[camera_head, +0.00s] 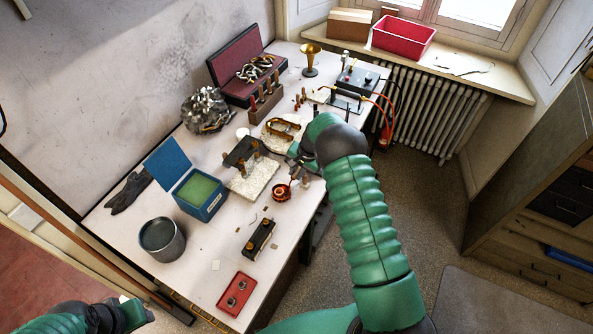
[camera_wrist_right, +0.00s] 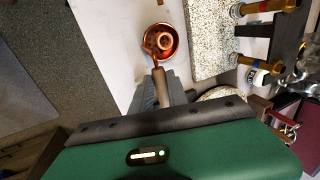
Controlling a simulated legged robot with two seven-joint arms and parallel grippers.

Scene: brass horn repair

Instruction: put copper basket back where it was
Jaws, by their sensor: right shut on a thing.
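The copper basket (camera_head: 281,192) is a small round copper pan with a handle, near the table's right-hand edge. In the right wrist view the basket (camera_wrist_right: 161,42) shows from above, with a coiled copper piece inside. My right gripper (camera_head: 295,176) is shut on its handle; in the wrist view the jaws (camera_wrist_right: 160,88) close around the handle grip. I cannot tell whether the basket touches the table or hangs just above it. My left gripper (camera_head: 133,311) is at the bottom left, away from the table; its opening is unclear.
A pale stone slab (camera_head: 256,181) with a dark stand lies just left of the basket. On the white table (camera_head: 215,243) are a blue box (camera_head: 203,207), a grey pot (camera_head: 161,240), a black block (camera_head: 259,238) and a red tray (camera_head: 236,294). Bare tabletop shows between them.

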